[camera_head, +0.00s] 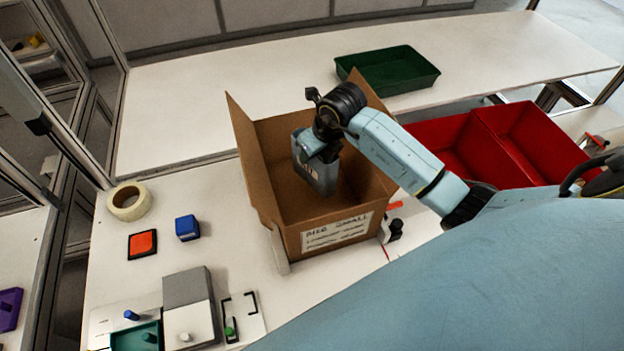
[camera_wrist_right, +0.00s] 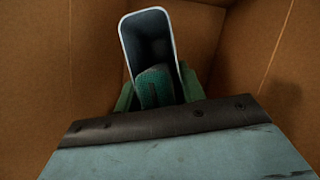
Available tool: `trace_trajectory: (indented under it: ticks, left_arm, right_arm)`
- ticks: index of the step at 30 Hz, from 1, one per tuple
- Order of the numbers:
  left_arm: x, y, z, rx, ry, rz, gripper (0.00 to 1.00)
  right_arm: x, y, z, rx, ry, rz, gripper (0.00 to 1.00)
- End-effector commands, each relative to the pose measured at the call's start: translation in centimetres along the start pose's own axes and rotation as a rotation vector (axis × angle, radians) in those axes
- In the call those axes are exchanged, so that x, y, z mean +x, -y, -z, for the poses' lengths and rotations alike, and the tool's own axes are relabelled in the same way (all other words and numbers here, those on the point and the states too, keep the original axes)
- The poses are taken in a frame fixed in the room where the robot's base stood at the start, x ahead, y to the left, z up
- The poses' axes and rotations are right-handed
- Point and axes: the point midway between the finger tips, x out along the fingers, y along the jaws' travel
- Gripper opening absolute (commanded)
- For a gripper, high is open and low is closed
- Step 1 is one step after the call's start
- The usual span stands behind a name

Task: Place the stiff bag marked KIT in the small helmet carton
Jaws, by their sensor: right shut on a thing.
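The small helmet carton (camera_head: 335,235) stands open on the white table, flaps raised, with a white label reading SMALL on its front. My right gripper (camera_head: 318,152) reaches down into it from the right and is shut on the stiff grey bag (camera_head: 322,178). The bag hangs upright inside the carton's walls; whether it touches the floor I cannot tell. Its marking is too small to read. In the right wrist view the bag's open, hollow top (camera_wrist_right: 150,35) shows between the green fingers, with brown carton walls around. My left gripper is out of view.
A red two-part bin (camera_head: 470,150) stands right of the carton, a green tray (camera_head: 388,72) behind it. Tape (camera_head: 129,202), a blue block (camera_head: 187,228) and an orange pad (camera_head: 143,244) lie to the left. Fixtures (camera_head: 188,305) stand at the front left.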

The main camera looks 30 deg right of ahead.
Motion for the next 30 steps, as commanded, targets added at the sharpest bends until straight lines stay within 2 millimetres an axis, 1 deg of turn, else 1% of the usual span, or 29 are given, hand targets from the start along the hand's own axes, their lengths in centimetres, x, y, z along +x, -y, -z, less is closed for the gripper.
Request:
trace_trajectory:
  ticks: [1,6,13,21,30]
  left_arm:
    - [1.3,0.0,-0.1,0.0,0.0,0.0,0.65]
    - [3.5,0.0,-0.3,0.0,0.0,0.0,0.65]
    - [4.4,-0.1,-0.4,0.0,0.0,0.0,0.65]
    - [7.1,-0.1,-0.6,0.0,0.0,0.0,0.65]
    - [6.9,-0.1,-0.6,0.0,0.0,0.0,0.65]
  right_arm:
    - [1.4,-0.1,0.6,0.001,-0.001,-0.002,0.06]
    - [3.9,-0.1,1.6,0.001,-0.002,-0.003,0.06]
    - [4.9,-0.1,2.0,0.0,-0.001,-0.002,0.06]
    - [7.7,-0.1,3.2,0.0,-0.001,-0.003,0.06]
    - [7.6,-0.1,3.2,-0.002,-0.001,-0.001,0.06]
